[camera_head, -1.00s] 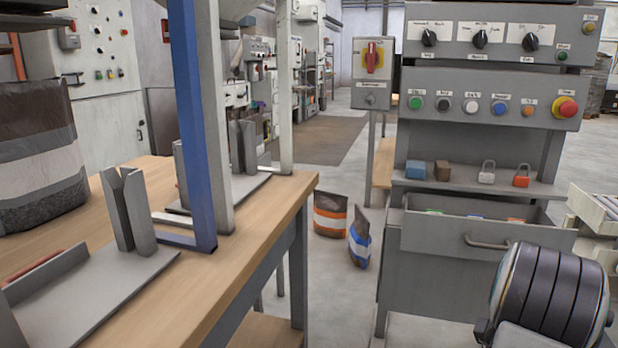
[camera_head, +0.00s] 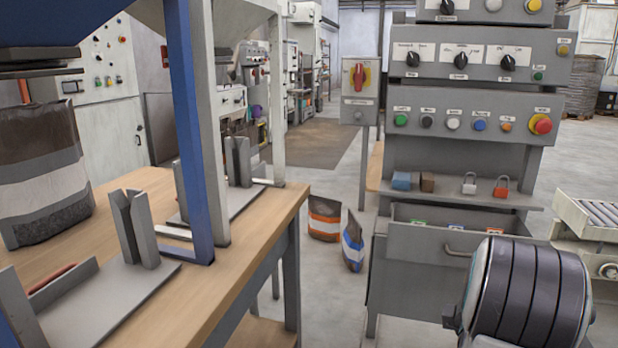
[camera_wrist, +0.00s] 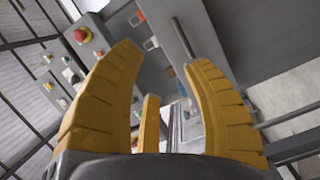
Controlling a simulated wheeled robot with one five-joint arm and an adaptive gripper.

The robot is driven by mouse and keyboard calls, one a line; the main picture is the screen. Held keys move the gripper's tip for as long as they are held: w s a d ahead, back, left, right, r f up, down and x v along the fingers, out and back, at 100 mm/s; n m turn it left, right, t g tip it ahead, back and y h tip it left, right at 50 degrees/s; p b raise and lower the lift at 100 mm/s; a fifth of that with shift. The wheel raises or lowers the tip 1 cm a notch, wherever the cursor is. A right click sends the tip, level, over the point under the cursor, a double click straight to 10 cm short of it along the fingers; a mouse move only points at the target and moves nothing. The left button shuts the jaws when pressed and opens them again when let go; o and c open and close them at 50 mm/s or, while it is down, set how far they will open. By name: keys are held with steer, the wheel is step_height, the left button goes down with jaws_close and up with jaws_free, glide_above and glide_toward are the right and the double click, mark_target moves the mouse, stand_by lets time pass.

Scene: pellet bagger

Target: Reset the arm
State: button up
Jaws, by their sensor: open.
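My gripper (camera_wrist: 165,70) shows in the wrist view with its yellow fingers spread apart and nothing between them. Beyond the fingers is the grey control cabinet, seen tilted, with its red emergency button (camera_wrist: 83,35) at upper left and a long bar-like handle (camera_wrist: 184,38) near the top. In the head view a dark ribbed, rounded part of my arm fills the lower right, in front of the control cabinet (camera_head: 420,275). The fingers do not show in the head view.
A wooden table (camera_head: 255,225) with blue and grey posts and a filled bag (camera_head: 40,170) stands at left. Two small bags, one orange-banded (camera_head: 324,218) and one blue-banded (camera_head: 353,243), stand on the floor. A roller conveyor (camera_head: 590,220) is at right. Padlocks (camera_head: 501,187) lie on the cabinet shelf.

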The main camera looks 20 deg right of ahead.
steer(key=w+a+r+m+y+p, duration=0.1)
steer(key=w+a+r+y+p, duration=0.15)
steer(key=a+r+p, duration=0.45)
steer(key=w+a+r+g+y+p, duration=0.1)
steer(key=a+r+y+p, duration=0.4)
steer(key=a, duration=0.4)
steer(key=w+a+r+m+y+p, duration=0.1)
steer(key=w+a+r+y+p, duration=0.15)
steer(key=a+r+p, duration=0.45)
steer(key=s+a+r+m+g+y+p, duration=0.2)
steer(key=s+a+r+g+y+p, duration=0.2)
steer(key=s+a+r+p, duration=0.8)
steer(key=s+a+g+p, duration=0.2)
steer(key=s+a+p, duration=0.2)
steer(key=shift+s+r, duration=0.25)
steer(key=shift+r, duration=0.1)
